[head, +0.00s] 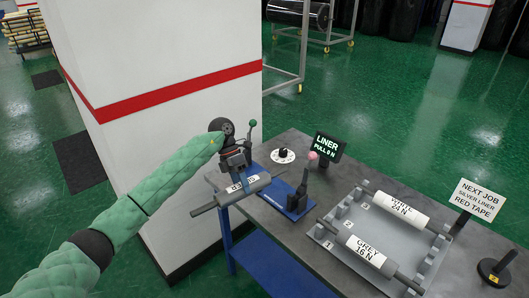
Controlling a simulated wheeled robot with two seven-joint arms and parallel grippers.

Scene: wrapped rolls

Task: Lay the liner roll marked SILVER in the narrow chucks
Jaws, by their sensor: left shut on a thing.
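My left gripper (236,168) is shut on a grey roll (262,181) with a shaft sticking out at both ends. Its white label is partly covered by the fingers, so I cannot read the full word. The roll is over the table's left end, at the left of a blue chuck base (293,205). A dark upright with a pink knob (312,156) stands at the base's right. A green-knobbed lever (252,124) rises behind my gripper; its lower part is hidden. I cannot tell whether roll and base touch. My right gripper is out of view.
A grey rack (324,236) on the table (275,226) holds a white roll (396,209) marked 24 N and a roll marked GREY 16 N (364,251). A display (327,147) reads LINER PULL 0 N. A sign (477,199) names silver liner, red tape. A pillar (165,130) stands left.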

